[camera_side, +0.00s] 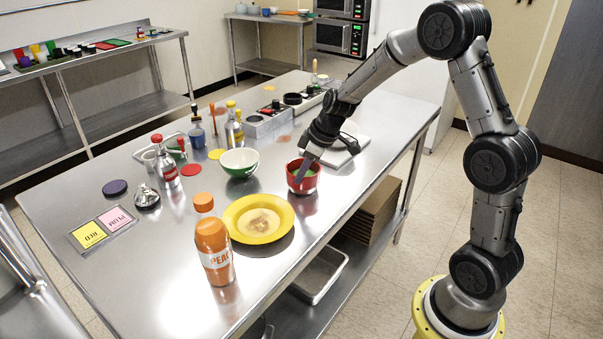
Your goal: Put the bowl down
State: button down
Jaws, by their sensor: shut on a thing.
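A red bowl (302,184) with green inside is at the near right part of the steel table (150,285). My gripper (306,166) reaches down to it from the upper right, shut on its rim. The bowl looks about upright. It is at or just above the table top; I cannot tell whether its base touches. A green bowl with a white inside (239,172) stands apart from it to the left.
A yellow plate (237,233) with a flat tan round and an orange bottle (214,245) stand in front. A white slab (348,148) lies behind my gripper. Bottles (165,165), a bell (146,197) and cards (104,228) are at left. Bare steel lies right of the plate.

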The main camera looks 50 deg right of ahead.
jog(key=c, duration=1.4)
grip_release()
jog(key=shift+c, duration=0.2)
jog(key=o, duration=0.4)
jog(key=shift+o, duration=0.2)
jog(key=v, duration=1.2)
jog(key=s+a+r+m, duration=0.2)
jog(key=s+a+r, duration=0.3)
jog(key=s+a, duration=0.55)
jog(key=s+f+m+t+h, duration=0.1)
jog(key=s+f+m, duration=0.1)
jog(key=s, duration=1.1)
jog(key=shift+a, duration=0.3)
jog(key=shift+s+f, duration=0.1)
